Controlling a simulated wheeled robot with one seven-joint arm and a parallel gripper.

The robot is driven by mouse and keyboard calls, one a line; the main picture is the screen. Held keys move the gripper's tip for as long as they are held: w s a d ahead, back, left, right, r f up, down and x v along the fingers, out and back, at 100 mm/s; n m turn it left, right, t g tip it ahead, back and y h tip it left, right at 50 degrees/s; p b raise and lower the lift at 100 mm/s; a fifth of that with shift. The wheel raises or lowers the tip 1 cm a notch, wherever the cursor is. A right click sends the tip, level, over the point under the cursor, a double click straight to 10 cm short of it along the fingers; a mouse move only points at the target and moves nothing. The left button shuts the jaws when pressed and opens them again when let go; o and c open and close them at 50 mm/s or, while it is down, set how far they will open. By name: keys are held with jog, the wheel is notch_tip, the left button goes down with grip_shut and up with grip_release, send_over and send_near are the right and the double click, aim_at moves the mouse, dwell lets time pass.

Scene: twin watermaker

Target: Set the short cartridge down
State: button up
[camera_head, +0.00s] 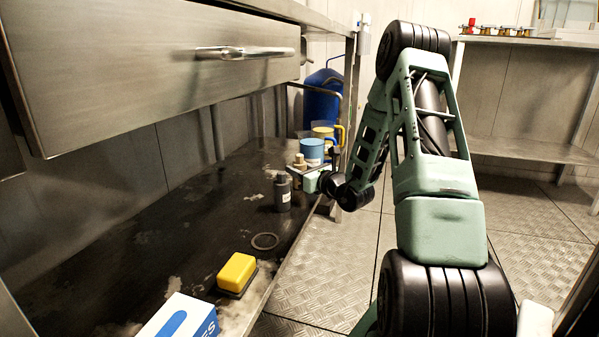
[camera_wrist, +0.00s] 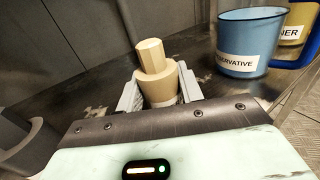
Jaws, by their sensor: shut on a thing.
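The short cartridge (camera_wrist: 157,85) is a tan piece with a wide body and a narrower faceted top. In the wrist view it stands roughly upright between the two pale fingers of my gripper (camera_wrist: 160,93), which is shut on it. In the head view its tan top (camera_head: 300,159) shows small above my gripper (camera_head: 301,173), over the far right part of the dark lower shelf (camera_head: 190,215). Its lower end is hidden by the gripper, so I cannot tell whether it touches the shelf.
A blue cup labelled preservative (camera_wrist: 249,42) stands just right of the cartridge, with a yellow cup (camera_head: 325,131) behind. A dark bottle (camera_head: 282,192) stands close to my gripper. A yellow sponge (camera_head: 237,272) and glove box (camera_head: 181,318) lie nearer. A drawer (camera_head: 165,60) overhangs the shelf.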

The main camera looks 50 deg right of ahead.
jog(key=shift+f, duration=0.15)
jog(key=o, duration=1.1)
jog(key=shift+c, duration=0.2)
jog(key=shift+r, duration=0.2)
jog(key=shift+s, duration=0.3)
jog(key=s+a+p, duration=0.1)
jog(key=s+p, duration=0.4)
jog(key=s, duration=0.6)
jog(key=shift+s+a, duration=0.15)
jog(key=shift+a, duration=0.15)
